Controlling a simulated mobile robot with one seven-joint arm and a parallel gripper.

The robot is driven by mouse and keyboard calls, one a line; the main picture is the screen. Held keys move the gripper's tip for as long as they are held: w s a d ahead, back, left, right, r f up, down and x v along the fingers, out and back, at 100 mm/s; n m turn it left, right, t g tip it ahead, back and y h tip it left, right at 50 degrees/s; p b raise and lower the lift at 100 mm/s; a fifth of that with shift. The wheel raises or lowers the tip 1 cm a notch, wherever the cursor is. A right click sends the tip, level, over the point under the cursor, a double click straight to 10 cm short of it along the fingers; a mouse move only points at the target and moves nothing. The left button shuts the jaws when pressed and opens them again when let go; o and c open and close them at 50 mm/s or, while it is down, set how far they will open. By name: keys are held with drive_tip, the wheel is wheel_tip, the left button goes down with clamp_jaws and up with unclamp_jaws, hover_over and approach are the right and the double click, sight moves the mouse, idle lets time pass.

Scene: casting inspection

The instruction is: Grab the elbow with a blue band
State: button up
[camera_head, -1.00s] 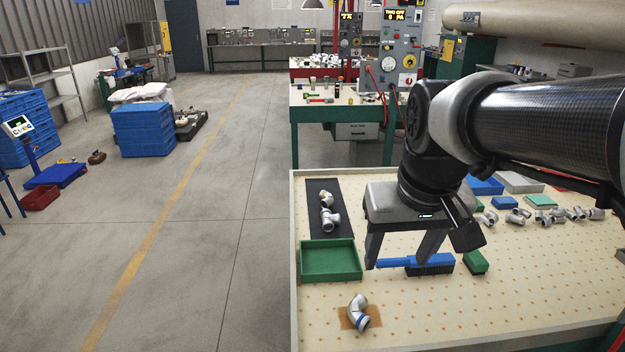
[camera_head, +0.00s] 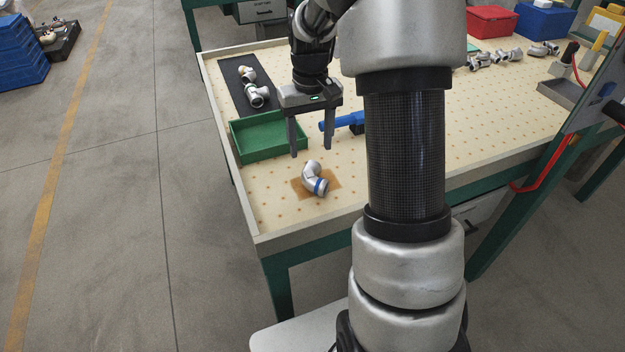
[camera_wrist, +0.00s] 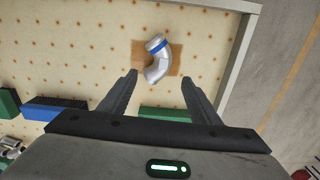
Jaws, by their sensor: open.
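The elbow with a blue band (camera_head: 314,180) is a silver pipe bend lying on a brown patch (camera_head: 331,183) near the front left corner of the pegboard table. It also shows in the wrist view (camera_wrist: 157,60), just beyond the fingertips and between their lines. My gripper (camera_head: 311,152) is open and empty, pointing down above the table, a little behind the elbow in the head view. In the wrist view its two fingers (camera_wrist: 159,76) stand wide apart, and neither touches the elbow.
A green tray (camera_head: 270,156) stands left of my gripper. A black mat (camera_head: 238,97) behind it holds other fittings (camera_head: 254,95). A blue-handled brush (camera_head: 345,122) lies to the right, partly hidden by my arm. The table's raised rim (camera_head: 300,230) runs close in front of the elbow.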

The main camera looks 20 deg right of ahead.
hover_over(311, 172)
drive_tip(key=f, duration=0.4)
drive_tip(key=shift+w+f+b, duration=0.2)
drive_tip(key=shift+w+b, duration=0.05)
drive_tip(key=shift+b, duration=0.1)
drive_tip(key=f, duration=0.1)
drive_tip(key=f+b, duration=0.1)
drive_tip(key=f, duration=0.3)
drive_tip(key=shift+s+a+f+b, duration=0.1)
drive_tip(key=shift+s+b, duration=0.2)
drive_tip(key=shift+s, duration=0.05)
clamp_jaws()
